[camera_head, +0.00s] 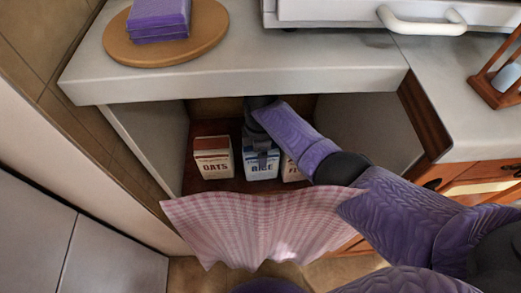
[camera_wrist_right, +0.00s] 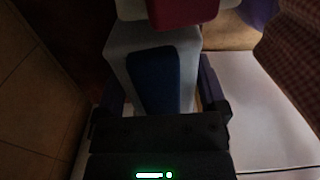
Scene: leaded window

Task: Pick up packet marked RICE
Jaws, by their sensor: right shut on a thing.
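The packet marked RICE (camera_head: 262,171) is white with a blue top and stands on the brown shelf in the open compartment below the counter. My right gripper (camera_head: 262,146) reaches in from the right and is shut on its upper part. In the right wrist view the packet (camera_wrist_right: 153,80), pale with a blue panel, sits between the two fingers of the gripper (camera_wrist_right: 161,92). The gripper hides part of the packet's top. My left gripper is not in view.
The OATS packet (camera_head: 214,160) stands close to the left, and another packet (camera_head: 292,171), partly hidden by my arm, close to the right. A pink checked curtain (camera_head: 255,225) hangs in front below. The counter edge (camera_head: 240,83) overhangs the compartment.

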